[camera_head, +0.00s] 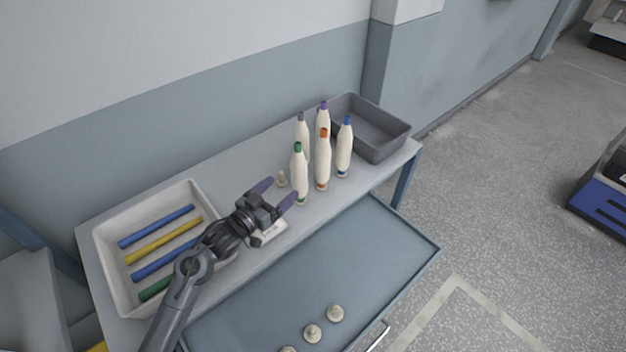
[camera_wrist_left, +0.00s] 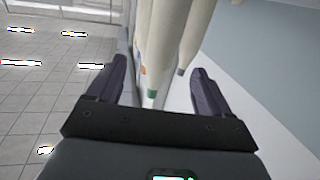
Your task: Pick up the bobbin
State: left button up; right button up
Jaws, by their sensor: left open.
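Several white bobbins with coloured tips stand upright in a cluster on the grey table: green (camera_head: 300,175), orange (camera_head: 322,165), blue (camera_head: 344,150), grey and purple. My left gripper (camera_head: 277,193) is open and empty, just left of the green-tipped bobbin, with its purple fingers pointing toward the cluster. In the left wrist view, the green-banded end of a bobbin (camera_wrist_left: 152,80) appears between the two open fingers (camera_wrist_left: 160,65). I cannot tell how far it is from them. My right gripper is not in view.
A white tray (camera_head: 105,262) with blue, yellow and green rods is at the left. An empty grey bin (camera_head: 375,130) is at the table's right end. An open drawer (camera_head: 370,250) below holds several pegs (camera_head: 336,312).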

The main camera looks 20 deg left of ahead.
aim_at(293, 172)
pick_arm(q)
jog(key=shift+t, duration=0.3)
jog(key=w, duration=0.1)
jog(key=w+d+b, duration=0.1)
jog(key=w, duration=0.1)
jog(key=w+r, duration=0.1)
jog(key=w, duration=0.1)
jog(key=shift+d+r, duration=0.1)
jog(key=shift+d, duration=0.05)
jog(key=shift+f+b+x, duration=0.15)
jog(key=shift+b+x, duration=0.15)
jog(key=shift+x, duration=1.25)
jog(key=shift+f+b+x, duration=0.1)
jog(key=shift+b+x, duration=0.15)
jog(key=shift+x, duration=1.35)
jog(key=shift+s, duration=0.1)
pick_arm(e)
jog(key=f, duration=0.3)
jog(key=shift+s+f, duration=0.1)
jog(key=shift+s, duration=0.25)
pick_arm(q)
jog(key=c, duration=1.1)
jog(key=shift+r, duration=0.15)
